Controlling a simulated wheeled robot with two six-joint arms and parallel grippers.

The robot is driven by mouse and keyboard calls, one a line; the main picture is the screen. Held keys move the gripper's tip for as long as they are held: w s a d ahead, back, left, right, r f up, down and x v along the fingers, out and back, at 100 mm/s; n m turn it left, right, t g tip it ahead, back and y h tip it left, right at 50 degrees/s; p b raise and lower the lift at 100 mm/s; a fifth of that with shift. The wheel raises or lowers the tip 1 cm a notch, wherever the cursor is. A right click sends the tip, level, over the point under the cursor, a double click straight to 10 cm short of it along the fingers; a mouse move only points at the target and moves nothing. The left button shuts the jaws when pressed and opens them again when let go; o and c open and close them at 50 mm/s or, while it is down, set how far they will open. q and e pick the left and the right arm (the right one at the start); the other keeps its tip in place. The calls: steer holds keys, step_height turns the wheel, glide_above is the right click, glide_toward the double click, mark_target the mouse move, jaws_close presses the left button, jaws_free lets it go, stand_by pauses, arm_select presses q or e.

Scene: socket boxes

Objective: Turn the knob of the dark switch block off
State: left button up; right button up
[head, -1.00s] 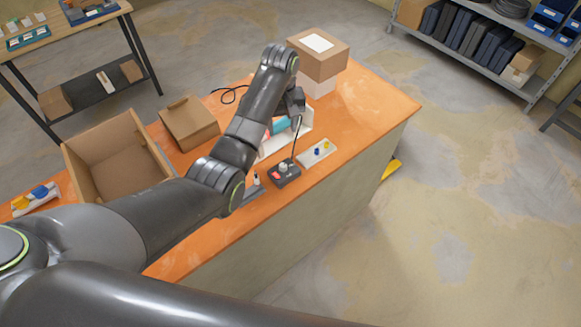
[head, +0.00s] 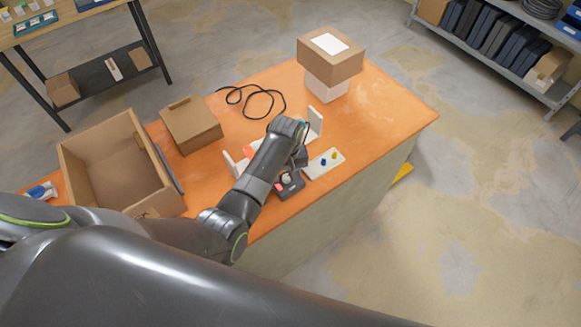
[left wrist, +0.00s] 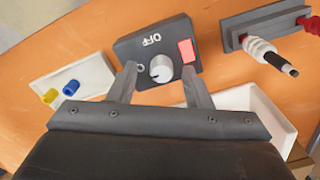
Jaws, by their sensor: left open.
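The dark switch block (left wrist: 125,48) lies on the orange tabletop, with an upside-down "OFF" label, a pink-red square and a pale round knob (left wrist: 161,68). The knob's exact pointing direction is too small to tell. My left gripper (left wrist: 160,72) is open, with one finger on each side of the knob; whether they touch it I cannot tell. In the head view, the block (head: 291,190) is partly covered by my left gripper (head: 291,174) and arm. My right gripper is not in view.
A white plate (left wrist: 88,72) with blue and yellow parts lies beside the block. A dark bar (left wrist: 240,27) with plugs and a white holder (left wrist: 240,97) are near. Open carton (head: 85,150), closed box (head: 190,125), stacked boxes (head: 330,60) and black cable (head: 250,90) stand farther off.

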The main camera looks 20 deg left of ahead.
arm_select(q)
steer(key=shift+s, duration=0.15)
steer(key=shift+c, duration=0.8)
jaws_close()
